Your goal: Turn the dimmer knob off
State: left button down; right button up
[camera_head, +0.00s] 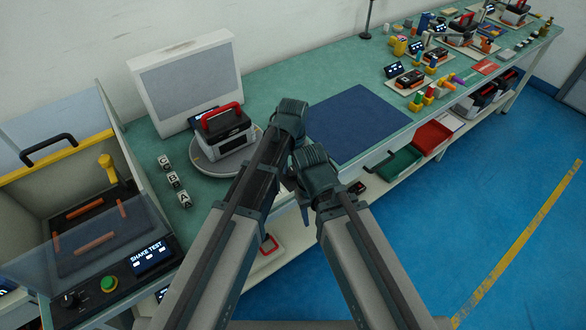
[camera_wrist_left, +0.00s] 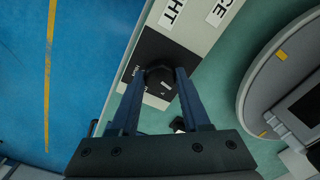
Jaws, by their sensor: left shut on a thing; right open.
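The dimmer knob (camera_wrist_left: 160,80) is a black, many-sided knob on a dark panel (camera_wrist_left: 152,48) at the bench's front edge, seen in the left wrist view. A white label (camera_wrist_left: 172,12) ending in "GHT" lies beside the panel. My left gripper (camera_wrist_left: 159,74) has one finger on each side of the knob and is shut on it. In the head view my left gripper (camera_head: 291,118) is over the bench's front edge and hides the knob. My right gripper (camera_head: 312,165) is just below and right of it, open; its fingertips are hard to make out.
A round turntable (camera_head: 212,168) with a red-handled device (camera_head: 222,128) stands left of my left gripper. A dark blue mat (camera_head: 358,124) lies to the right, bare. A shake-test box (camera_head: 80,215) is at far left. Blue floor (camera_head: 480,190) is clear at right.

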aim_at(293, 171)
pick_arm(q)
jog(key=shift+n, duration=1)
jog(key=shift+c, duration=1.8)
grip_release()
notch_tip(293, 171, up, 14)
jog(key=p, duration=1.4)
jog(key=shift+f, duration=0.15)
